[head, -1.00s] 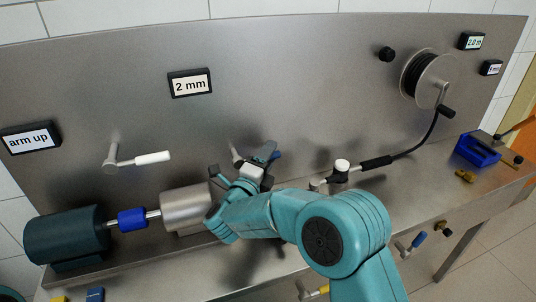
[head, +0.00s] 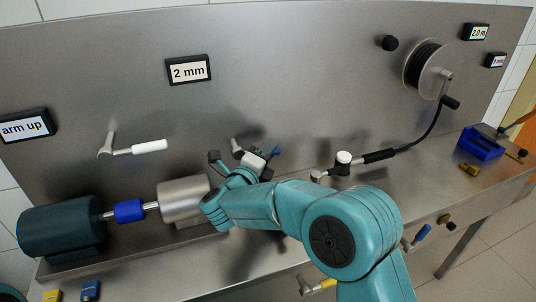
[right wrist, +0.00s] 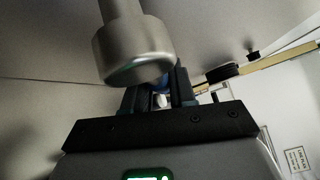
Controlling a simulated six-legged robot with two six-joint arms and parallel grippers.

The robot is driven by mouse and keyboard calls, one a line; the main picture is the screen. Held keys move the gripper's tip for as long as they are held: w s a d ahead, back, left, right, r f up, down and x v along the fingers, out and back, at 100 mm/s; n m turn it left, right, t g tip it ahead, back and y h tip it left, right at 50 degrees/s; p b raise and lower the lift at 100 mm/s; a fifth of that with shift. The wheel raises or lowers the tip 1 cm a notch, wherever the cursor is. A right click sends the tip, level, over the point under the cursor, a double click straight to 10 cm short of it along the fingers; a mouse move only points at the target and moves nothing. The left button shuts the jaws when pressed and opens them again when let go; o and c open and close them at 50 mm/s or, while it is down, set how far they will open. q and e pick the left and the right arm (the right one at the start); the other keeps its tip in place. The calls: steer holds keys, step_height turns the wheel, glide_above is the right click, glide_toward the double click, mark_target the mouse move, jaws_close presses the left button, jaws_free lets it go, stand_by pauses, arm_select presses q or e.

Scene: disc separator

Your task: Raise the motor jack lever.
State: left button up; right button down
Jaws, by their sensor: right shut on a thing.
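A lever with a grey metal hub (head: 237,148) stands out from the steel back panel, with a blue end (head: 276,150) just showing past my right gripper (head: 268,153). My right gripper is shut on this blue-handled lever and hides most of it. In the right wrist view the round grey hub (right wrist: 134,48) fills the upper middle, and a bit of blue shows between the dark fingers (right wrist: 158,92). A second lever with a white handle (head: 149,147) points right on the panel at left. No label shows which is the motor jack lever. My left gripper is out of view.
Signs read "arm up" (head: 25,127) and "2 mm" (head: 188,70).

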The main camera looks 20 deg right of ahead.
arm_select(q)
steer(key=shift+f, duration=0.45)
arm_select(e)
steer(key=shift+s+a+f+m+g+y, duration=0.1)
steer(key=shift+a+f+m+g+y, duration=0.65)
steer(key=shift+y, duration=0.6)
steer(key=shift+w+a+f+m+g+y, duration=0.1)
steer(key=shift+a+f+m+g+y, duration=0.35)
steer(key=shift+a+f+m+y, duration=0.65)
steer(key=shift+s+a+f+m+g+y, duration=0.1)
steer(key=shift+a+f+m+g+y, duration=0.5)
steer(key=shift+f+m+y, duration=0.65)
steer(key=shift+r+y, duration=0.1)
steer(key=shift+y, duration=0.3)
steer(key=c, duration=1)
jaws_free()
steer(key=shift+c, duration=0.2)
steer(key=shift+r, duration=0.1)
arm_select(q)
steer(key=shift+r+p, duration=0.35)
arm_select(e)
steer(key=v, duration=1.6)
steer(key=shift+a, duration=0.15)
